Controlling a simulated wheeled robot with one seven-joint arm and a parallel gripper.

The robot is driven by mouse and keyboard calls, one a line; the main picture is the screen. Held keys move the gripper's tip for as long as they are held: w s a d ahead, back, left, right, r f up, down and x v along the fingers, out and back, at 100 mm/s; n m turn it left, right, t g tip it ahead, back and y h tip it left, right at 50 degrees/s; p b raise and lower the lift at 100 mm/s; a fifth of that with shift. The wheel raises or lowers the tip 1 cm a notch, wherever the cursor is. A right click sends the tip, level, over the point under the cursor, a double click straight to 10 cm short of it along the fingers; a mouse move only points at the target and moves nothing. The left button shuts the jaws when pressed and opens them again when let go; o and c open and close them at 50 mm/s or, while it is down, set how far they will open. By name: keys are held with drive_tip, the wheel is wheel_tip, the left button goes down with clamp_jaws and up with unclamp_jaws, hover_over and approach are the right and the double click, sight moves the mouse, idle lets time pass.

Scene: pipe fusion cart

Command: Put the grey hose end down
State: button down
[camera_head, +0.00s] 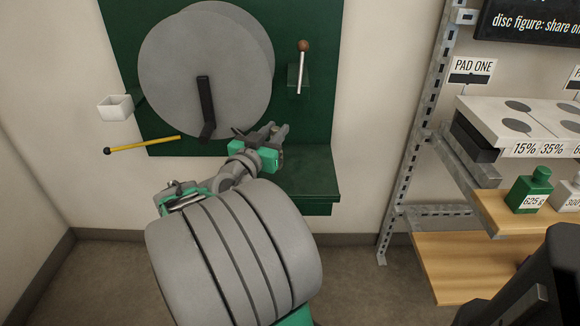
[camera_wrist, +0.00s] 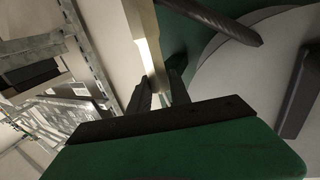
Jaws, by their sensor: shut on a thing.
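My gripper (camera_head: 277,132) is in front of the green wall panel (camera_head: 320,110), just right of and below the large grey discs. In the wrist view its two dark fingers (camera_wrist: 160,90) are close together, with a pale bar (camera_wrist: 145,35) seen at their tips; I cannot tell whether it is held or behind. A dark grey rod-like piece with a blunt end (camera_wrist: 220,20) crosses the top of the wrist view and may be the grey hose end. The contact between the fingers and what they hold is too small to make out.
Grey discs (camera_head: 190,65) with a black handle (camera_head: 204,100) are on the panel. A yellow rod (camera_head: 150,144), white cup (camera_head: 116,107) and brown-topped stick (camera_head: 302,65) are around them. A green ledge (camera_head: 312,185) is below my gripper. A metal rack (camera_head: 408,140) with bottles stands right.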

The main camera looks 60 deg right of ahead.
drive_tip(key=d+f+b, duration=0.2)
drive_tip(key=d+f, duration=1)
drive_tip(key=shift+b, duration=0.4)
drive_tip(key=shift+s+d+f, duration=0.1)
drive_tip(key=shift+f, duration=0.05)
drive_tip(key=c, duration=1.6)
unclamp_jaws()
drive_tip(key=shift+f, duration=0.1)
drive_tip(key=shift+c, duration=0.2)
drive_tip(key=o, duration=0.5)
drive_tip(key=shift+c, duration=0.2)
